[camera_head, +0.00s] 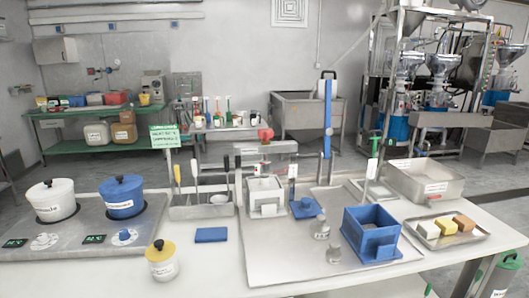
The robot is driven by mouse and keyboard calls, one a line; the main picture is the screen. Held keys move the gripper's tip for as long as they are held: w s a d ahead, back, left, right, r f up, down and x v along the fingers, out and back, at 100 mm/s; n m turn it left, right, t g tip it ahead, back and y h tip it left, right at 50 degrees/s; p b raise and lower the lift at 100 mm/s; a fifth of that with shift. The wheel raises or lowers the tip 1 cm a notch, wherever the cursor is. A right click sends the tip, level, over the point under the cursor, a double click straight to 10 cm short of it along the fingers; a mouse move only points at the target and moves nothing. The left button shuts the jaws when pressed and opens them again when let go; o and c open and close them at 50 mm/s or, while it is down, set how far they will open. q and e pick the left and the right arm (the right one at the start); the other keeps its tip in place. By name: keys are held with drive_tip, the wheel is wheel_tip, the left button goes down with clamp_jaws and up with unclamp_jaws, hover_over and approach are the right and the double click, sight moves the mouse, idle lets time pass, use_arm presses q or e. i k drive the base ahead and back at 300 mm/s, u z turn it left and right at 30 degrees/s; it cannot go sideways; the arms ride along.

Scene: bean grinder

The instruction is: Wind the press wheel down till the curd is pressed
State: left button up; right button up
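Neither of my grippers shows in the head view. I cannot make out a press wheel for certain. A blue upright bar (327,118) rises behind the steel tray (290,262). A small red part (265,135) sits on grey equipment behind the table. A blue open-topped box (371,235) with a front opening stands on the tray's right side. A similar white box (266,198) stands at its back left. A blue plate with a knob (306,207) lies between them. No curd can be told inside either box.
Two weights (322,228) stand mid-tray. A white pot (51,200) and a blue pot (122,196) stand on the left hob. A yellow-lidded jar (162,262) is at the front. A tray of coloured blocks (447,231) and a steel bin (424,181) are at right. The tray's front left is clear.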

sight(264, 133)
drive_tip(key=u, duration=0.55)
drive_tip(key=k, duration=1.25)
drive_tip(key=z, duration=0.1)
drive_tip(key=i, duration=0.55)
drive_tip(key=z, duration=0.85)
drive_tip(key=i, duration=0.9)
drive_tip(key=u, duration=0.85)
drive_tip(key=i, duration=0.6)
drive_tip(key=u, duration=0.8)
